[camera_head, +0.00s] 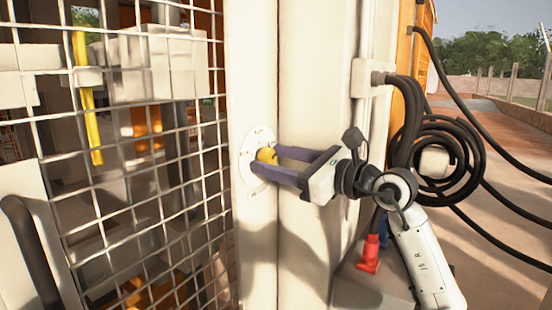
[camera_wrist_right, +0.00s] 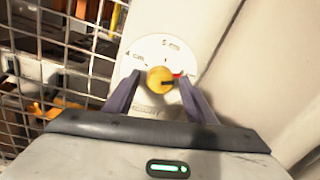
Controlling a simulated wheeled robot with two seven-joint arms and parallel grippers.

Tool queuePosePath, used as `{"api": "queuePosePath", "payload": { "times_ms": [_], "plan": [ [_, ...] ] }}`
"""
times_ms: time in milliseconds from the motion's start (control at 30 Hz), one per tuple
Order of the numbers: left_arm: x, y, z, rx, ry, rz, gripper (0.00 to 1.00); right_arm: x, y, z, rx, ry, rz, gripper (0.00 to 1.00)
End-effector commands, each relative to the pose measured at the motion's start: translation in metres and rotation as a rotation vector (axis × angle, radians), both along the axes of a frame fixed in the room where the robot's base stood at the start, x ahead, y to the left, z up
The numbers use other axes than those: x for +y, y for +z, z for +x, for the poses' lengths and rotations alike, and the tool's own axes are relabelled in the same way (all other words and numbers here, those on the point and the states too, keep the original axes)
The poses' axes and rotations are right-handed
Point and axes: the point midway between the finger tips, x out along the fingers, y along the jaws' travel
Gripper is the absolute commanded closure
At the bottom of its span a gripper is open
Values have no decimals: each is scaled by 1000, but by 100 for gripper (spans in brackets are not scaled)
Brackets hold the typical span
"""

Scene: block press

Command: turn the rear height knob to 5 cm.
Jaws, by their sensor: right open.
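The rear height knob (camera_head: 267,154) is small, round and yellow, at the centre of a white dial plate (camera_head: 247,140) on a pale post. In the right wrist view, the knob (camera_wrist_right: 158,79) has a dark mark on its face and a red piece at its right side. My left gripper is out of view.
A wire mesh fence (camera_head: 140,200) stands left of the post (camera_head: 300,250), with machinery and a yellow bar (camera_head: 88,110) behind it. Black hoses (camera_head: 450,150) hang coiled at the right, near my right arm. A red fitting (camera_head: 369,255) sits below. Open paved ground lies beyond.

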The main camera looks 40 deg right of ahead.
Motion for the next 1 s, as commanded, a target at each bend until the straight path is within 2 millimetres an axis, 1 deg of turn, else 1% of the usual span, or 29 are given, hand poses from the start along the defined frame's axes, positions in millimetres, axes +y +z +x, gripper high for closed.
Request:
{"api": "queuePosePath", "payload": {
  "times_ms": [133,167,300,367,400,567,733,1000],
  "plan": [
    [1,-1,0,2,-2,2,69,0,0,0,0,0,0,50],
    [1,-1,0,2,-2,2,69,0,0,0,0,0,0,53],
    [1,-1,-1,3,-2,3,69,0,0,0,0,0,0,77],
    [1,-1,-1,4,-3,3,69,0,0,0,0,0,0,87],
    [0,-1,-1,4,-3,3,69,0,0,0,0,0,0,90],
    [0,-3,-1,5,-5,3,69,0,-1,0,-3,-1,-7,90],
    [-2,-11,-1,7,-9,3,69,-1,-2,0,-21,-2,-50,90],
    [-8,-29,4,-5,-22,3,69,-2,-6,-1,-90,-3,-214,90]
  ]
}}
